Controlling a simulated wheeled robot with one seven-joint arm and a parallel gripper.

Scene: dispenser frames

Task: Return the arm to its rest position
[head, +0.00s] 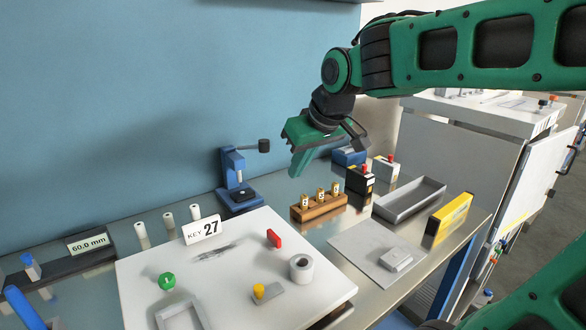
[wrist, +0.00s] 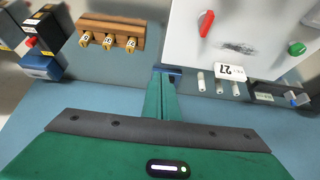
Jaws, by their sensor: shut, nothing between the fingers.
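My green arm reaches in from the right in the head view, raised above the bench. My gripper (head: 300,170) hangs over the back of the bench, pointing down and left. In the wrist view my gripper (wrist: 163,92) shows its green fingers together, with nothing between them. In the head view it appears above and behind the wooden block (head: 322,208) with several brass pieces, apart from it.
A blue press (head: 236,190) stands left of my gripper. A grey tray (head: 410,200) and yellow box (head: 448,217) are at right. A blue wall stands behind.

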